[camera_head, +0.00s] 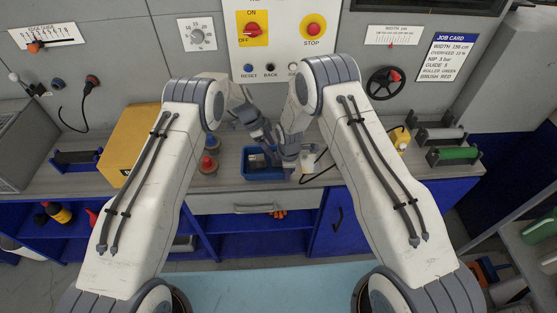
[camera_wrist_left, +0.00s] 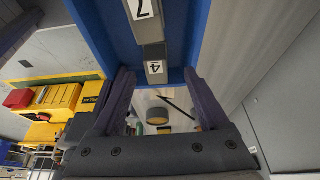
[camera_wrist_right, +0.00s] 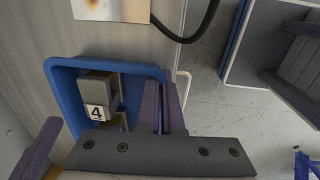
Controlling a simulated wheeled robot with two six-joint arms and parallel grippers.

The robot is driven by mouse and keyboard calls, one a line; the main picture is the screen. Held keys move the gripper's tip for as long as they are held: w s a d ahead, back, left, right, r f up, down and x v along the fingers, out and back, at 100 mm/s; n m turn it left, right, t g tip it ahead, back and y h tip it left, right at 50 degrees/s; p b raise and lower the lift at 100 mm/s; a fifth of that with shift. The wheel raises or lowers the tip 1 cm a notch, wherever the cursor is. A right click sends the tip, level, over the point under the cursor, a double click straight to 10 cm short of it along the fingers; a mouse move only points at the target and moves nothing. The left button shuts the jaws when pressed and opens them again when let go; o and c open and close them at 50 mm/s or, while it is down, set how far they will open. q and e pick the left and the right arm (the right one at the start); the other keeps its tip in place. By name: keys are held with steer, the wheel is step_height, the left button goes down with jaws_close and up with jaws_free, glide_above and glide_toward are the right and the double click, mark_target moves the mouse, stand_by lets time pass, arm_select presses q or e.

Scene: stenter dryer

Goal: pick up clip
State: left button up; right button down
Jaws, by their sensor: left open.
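The blue tray (camera_head: 262,178) sits on the grey bench and holds grey block-like clips with number labels. A clip marked 4 (camera_wrist_right: 98,92) lies in the tray in the right wrist view. The left wrist view shows the clip marked 4 (camera_wrist_left: 154,68) and one marked 7 (camera_wrist_left: 148,28). My left gripper (camera_wrist_left: 160,75) is open, with clip 4 between and beyond its fingertips, apart from both fingers. My right gripper (camera_wrist_right: 161,85) is closed to a narrow gap at the tray's side, with the blue wall showing between its fingers. In the head view both grippers partly hide the tray.
A yellow box (camera_head: 128,140) stands on the bench to the left. Red-topped parts (camera_head: 208,165) are just left of the tray. A black cable (camera_head: 322,172) lies to the right. Rollers (camera_head: 452,155) stand at far right. The control panel (camera_head: 276,40) rises behind.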

arm_select(q)
steer(key=x, duration=0.5)
steer(key=shift+s+f, duration=0.1)
steer(key=shift+s, duration=0.2)
steer(key=shift+c, duration=0.3)
jaws_close()
